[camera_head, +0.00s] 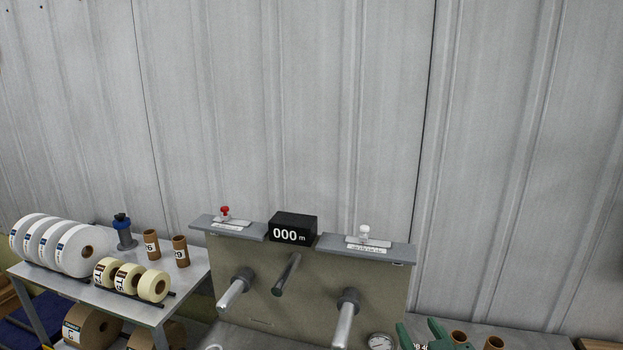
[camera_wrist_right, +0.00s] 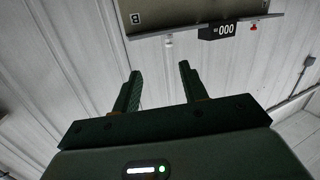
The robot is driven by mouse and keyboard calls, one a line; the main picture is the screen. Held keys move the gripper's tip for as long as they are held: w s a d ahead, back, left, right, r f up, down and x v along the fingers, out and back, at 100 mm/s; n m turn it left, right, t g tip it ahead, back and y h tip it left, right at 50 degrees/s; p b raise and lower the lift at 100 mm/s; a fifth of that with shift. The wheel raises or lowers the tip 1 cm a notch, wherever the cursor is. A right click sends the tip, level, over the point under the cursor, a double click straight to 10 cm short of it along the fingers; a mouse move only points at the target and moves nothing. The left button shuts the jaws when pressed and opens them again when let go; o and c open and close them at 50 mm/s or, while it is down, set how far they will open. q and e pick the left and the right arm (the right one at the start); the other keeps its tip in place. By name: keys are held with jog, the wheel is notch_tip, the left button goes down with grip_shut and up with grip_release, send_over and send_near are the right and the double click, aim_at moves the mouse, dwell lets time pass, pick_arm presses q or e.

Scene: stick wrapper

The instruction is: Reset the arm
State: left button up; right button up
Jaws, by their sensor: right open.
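My right gripper (camera_head: 430,335) shows only partly, as green shapes at the bottom edge of the head view, right of the machine. In the right wrist view my right gripper (camera_wrist_right: 159,72) has its two green fingers apart with nothing between them. The wrist view shows the machine upside down beyond the fingertips. The winding machine (camera_head: 233,262) stands against the wall and has several bare metal shafts. Its black counter (camera_head: 292,228) reads 000 m. My left gripper is not in view.
A grey table (camera_head: 192,282) at left holds white rolls (camera_head: 75,251), cream tape rolls (camera_head: 153,285), brown tubes (camera_head: 180,251) and a blue-topped item (camera_head: 122,232). Brown tubes (camera_head: 493,342) stand close to my right gripper. A round gauge (camera_head: 380,342) is at the machine's foot.

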jog(key=s+d+f+n+g+h, duration=0.3)
jog(key=s+d+f+g, duration=0.3)
jog(key=s, duration=0.4)
jog(key=s+d+f+n+g+h, duration=0.25)
jog(key=s+d+f+g, duration=0.2)
jog(key=s+f, duration=0.5)
jog(key=s+a+f+g+y+b, duration=0.15)
jog(key=f+b, duration=0.45)
jog(key=f, duration=1.3)
jog(key=s+a+f+g+y+b, duration=0.1)
jog(key=s+a+f+b, duration=0.35)
jog(key=f, duration=1.45)
pick_arm(q)
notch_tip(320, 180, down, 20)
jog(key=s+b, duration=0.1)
jog(key=b, duration=0.8)
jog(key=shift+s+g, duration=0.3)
pick_arm(e)
jog(key=s+d+f+m+g+y, duration=0.1)
jog(key=s+f+m, duration=0.3)
jog(key=s+f, duration=1.4)
notch_tip(320, 180, down, 4)
jog(key=shift+d+f+g+y, duration=0.2)
jog(key=shift+d+g+y, duration=0.25)
jog(key=shift+g, duration=0.45)
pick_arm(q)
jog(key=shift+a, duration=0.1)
pick_arm(e)
jog(key=shift+c, duration=0.7)
